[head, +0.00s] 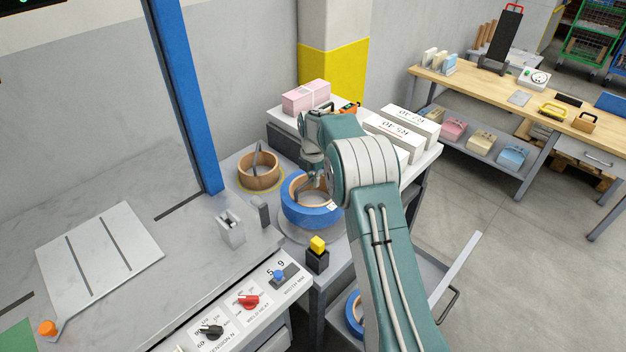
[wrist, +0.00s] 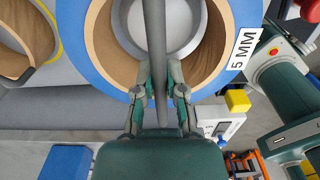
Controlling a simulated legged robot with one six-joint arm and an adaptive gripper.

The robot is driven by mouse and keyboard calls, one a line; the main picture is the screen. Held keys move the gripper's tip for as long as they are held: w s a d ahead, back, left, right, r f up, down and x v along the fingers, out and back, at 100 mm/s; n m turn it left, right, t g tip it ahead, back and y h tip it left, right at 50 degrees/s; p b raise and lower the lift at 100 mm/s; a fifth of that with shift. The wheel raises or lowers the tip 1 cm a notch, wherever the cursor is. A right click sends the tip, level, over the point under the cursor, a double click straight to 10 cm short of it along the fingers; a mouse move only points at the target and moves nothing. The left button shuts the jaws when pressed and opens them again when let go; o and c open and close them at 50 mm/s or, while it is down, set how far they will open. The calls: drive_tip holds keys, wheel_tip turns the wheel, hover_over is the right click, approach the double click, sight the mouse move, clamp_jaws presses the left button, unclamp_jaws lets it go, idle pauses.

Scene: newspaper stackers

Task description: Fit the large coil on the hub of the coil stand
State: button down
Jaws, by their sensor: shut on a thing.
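The large coil (head: 297,211) is a blue ring with a brown cardboard core and a grey bar handle across its opening. My gripper (head: 319,181) is over the coil and shut on this bar. The wrist view shows my gripper (wrist: 160,80) with a finger on each side of the bar (wrist: 155,40), and the coil (wrist: 104,82) with a "5 MM" label. A pale grey round part, seemingly the hub (wrist: 185,48), shows through the core, roughly centred. The coil stand's grey disc (head: 291,235) shows below the coil. I cannot tell whether the coil touches it.
A smaller brown coil with a yellow edge (head: 259,172) and its own handle stands to the left. A black and yellow post (head: 317,254) stands in front. A blue column (head: 186,100) rises at the left. White boxes (head: 400,135) lie on the bench behind my arm.

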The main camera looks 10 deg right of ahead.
drive_tip(key=shift+f, duration=2.3)
idle(1.2)
drive_tip(key=c, duration=0.6)
unclamp_jaws()
drive_tip(key=shift+c, duration=0.2)
drive_tip(key=shift+f, duration=0.1)
drive_tip(key=shift+f, duration=0.1)
wheel_tip(320, 180, up, 16)
drive_tip(key=shift+w+a+f, duration=0.1)
drive_tip(key=shift+w+f, duration=0.05)
drive_tip(key=shift+f, duration=0.1)
wheel_tip(320, 180, up, 4)
drive_tip(key=shift+f, duration=0.2)
